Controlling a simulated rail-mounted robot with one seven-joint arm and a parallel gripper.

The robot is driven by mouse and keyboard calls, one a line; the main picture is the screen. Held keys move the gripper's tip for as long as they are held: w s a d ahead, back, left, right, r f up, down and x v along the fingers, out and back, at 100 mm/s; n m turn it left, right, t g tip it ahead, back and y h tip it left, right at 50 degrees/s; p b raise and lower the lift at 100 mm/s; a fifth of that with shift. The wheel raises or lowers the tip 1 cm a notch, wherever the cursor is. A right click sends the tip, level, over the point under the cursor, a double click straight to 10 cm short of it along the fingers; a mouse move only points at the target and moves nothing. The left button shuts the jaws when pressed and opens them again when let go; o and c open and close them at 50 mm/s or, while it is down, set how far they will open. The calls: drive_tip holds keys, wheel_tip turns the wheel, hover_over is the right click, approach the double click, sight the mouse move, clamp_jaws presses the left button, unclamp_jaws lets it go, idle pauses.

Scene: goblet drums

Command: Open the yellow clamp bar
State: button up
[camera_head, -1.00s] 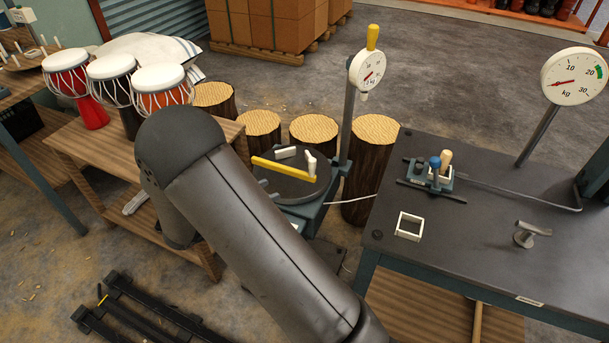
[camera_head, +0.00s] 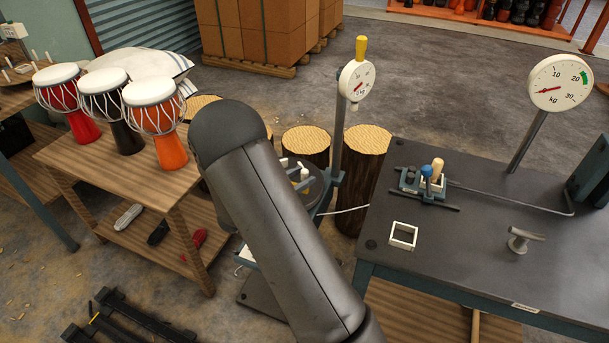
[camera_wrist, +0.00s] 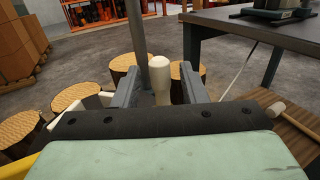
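A small strip of yellow (camera_wrist: 14,166) shows at the lower left of the wrist view; it looks like part of the yellow clamp bar. In the head view the bar is hidden behind my arm. My gripper (camera_wrist: 160,72) is open in the wrist view, with a finger on each side of a cream post with a rounded head (camera_wrist: 160,76). I see gaps beside the post, so the fingers appear not to touch it. In the head view my gripper is hidden. Part of the round dark plate (camera_head: 315,190) with short white pieces (camera_head: 304,174) shows right of my arm.
A grey column with a dial gauge (camera_head: 356,82) and yellow handle stands behind the plate. Log stumps (camera_head: 367,140) stand close around it. A dark-topped table (camera_head: 470,240) is to the right. A wooden bench with goblet drums (camera_head: 153,97) is to the left.

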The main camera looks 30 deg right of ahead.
drive_tip(key=shift+x, duration=0.85)
clamp_jaws()
drive_tip(key=shift+s, duration=0.1)
